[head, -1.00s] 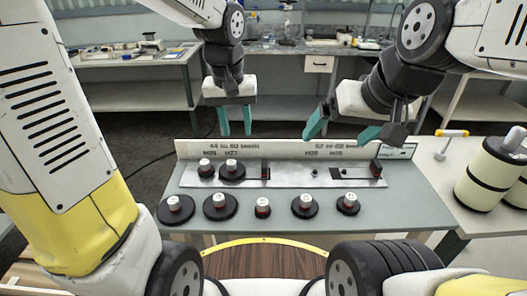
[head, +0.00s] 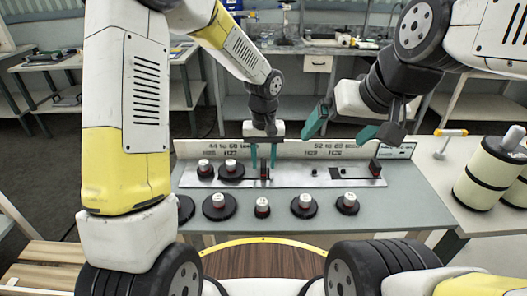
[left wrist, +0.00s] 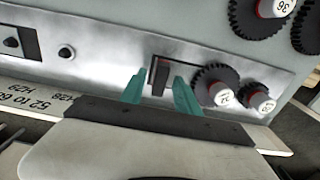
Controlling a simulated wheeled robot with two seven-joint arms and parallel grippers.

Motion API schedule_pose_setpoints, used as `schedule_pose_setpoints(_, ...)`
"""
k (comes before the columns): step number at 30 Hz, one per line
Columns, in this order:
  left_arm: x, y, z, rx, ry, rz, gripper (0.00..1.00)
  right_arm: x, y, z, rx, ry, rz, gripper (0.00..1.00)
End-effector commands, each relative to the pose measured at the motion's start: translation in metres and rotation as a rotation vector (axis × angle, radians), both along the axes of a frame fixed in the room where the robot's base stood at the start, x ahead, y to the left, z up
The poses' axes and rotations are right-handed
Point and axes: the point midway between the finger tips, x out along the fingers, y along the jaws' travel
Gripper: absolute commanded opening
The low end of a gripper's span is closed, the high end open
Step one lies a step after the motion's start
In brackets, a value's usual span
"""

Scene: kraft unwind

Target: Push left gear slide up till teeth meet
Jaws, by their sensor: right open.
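The left gear slide is a small dark upright block (head: 264,173) in a slot of the metal plate (head: 300,176). It also shows in the left wrist view (left wrist: 160,79). My left gripper (head: 264,155) is open, with a teal finger on either side of the block and gaps visible. Two dark gears with white-topped red hubs, one further left (head: 205,170) and one nearer the slide (head: 231,171), sit on the plate left of it. The nearer gear (left wrist: 217,88) looks apart from the block. My right gripper (head: 343,128) is open and empty above the plate's right part.
A white labelled board (head: 340,150) stands along the plate's back edge. Several loose gears, one at the middle (head: 262,208), lie on the grey table (head: 405,205) in front. Another dark block (head: 375,167) stands at the plate's right.

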Motion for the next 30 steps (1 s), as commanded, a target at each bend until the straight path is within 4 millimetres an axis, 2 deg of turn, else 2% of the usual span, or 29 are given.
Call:
schedule_pose_setpoints(4,-0.001,0.000,-0.011,0.000,0.002,0.000,0.38,0.000,0.000,0.000,0.000,0.000,0.000,0.96)
schedule_pose_setpoints(12,0.000,0.000,-0.013,0.000,0.000,0.001,0.38,0.000,0.000,0.000,0.000,0.000,0.000,0.96)
schedule_pose_setpoints(14,0.000,0.000,-0.013,0.000,0.000,0.000,0.28,0.000,0.000,0.000,0.000,0.000,0.000,0.96)
schedule_pose_setpoints(18,0.000,0.000,-0.013,0.000,0.000,0.000,0.01,0.000,0.000,0.000,0.000,0.000,0.000,0.96)
schedule_pose_setpoints(23,0.000,0.002,-0.013,0.000,0.000,0.001,0.00,0.000,0.000,0.000,0.000,0.000,0.000,0.96)
schedule_pose_setpoints(27,0.000,0.017,-0.012,0.002,0.001,0.002,0.00,0.000,0.000,0.000,0.000,0.000,0.000,0.96)
schedule_pose_setpoints(30,0.000,0.021,-0.012,0.001,0.000,0.001,0.00,0.000,0.000,0.000,0.000,0.000,0.000,0.96)
